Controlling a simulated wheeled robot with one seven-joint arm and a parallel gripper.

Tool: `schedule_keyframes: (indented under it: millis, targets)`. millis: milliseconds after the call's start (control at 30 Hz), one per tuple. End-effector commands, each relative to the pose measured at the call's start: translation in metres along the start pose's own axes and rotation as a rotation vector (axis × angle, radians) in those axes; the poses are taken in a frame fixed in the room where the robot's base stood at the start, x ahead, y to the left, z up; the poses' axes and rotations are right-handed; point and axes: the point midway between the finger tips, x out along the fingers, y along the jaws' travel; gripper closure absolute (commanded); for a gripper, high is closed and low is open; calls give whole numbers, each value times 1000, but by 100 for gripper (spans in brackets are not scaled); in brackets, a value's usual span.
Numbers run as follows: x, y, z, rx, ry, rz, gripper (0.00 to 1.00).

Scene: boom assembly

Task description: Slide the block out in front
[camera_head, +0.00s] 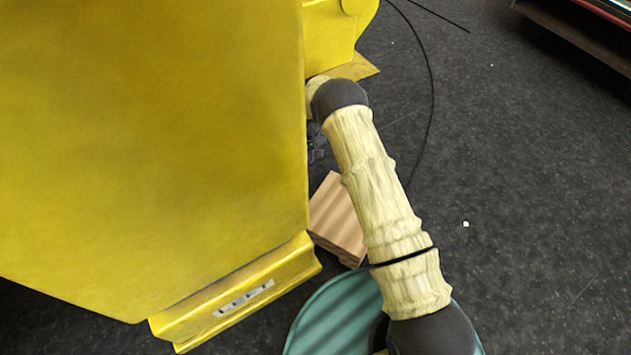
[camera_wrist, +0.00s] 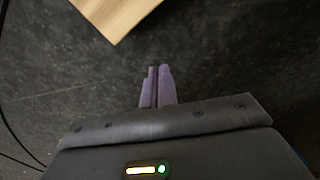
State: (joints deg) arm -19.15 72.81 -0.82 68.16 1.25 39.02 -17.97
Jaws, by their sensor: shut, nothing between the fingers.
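A wooden block (camera_head: 340,218) lies on the dark floor beside the lower right edge of the big yellow part, partly hidden behind my arm. In the wrist view a corner of the wooden block (camera_wrist: 115,14) shows at the top, ahead and to the left of my gripper (camera_wrist: 158,70). The two purple fingers are close together with nothing between them. They are apart from the block in the picture. In the head view my gripper is mostly hidden behind my arm and the yellow part.
The large yellow part (camera_head: 160,130) fills the left side, with a labelled yellow ledge (camera_head: 240,292) at its lower edge. A thin black cable (camera_head: 431,90) runs over the floor. A dark low platform (camera_head: 580,35) stands at the top right. The floor at right is mostly clear.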

Motion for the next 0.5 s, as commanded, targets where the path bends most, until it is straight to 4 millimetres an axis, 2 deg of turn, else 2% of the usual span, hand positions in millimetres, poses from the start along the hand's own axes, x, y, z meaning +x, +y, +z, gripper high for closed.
schedule_keyframes:
  millis: [167, 500]
  targets:
    - [9, 0, 0, 0, -1, 0, 100]
    - [61, 0, 1, 0, -2, 0, 100]
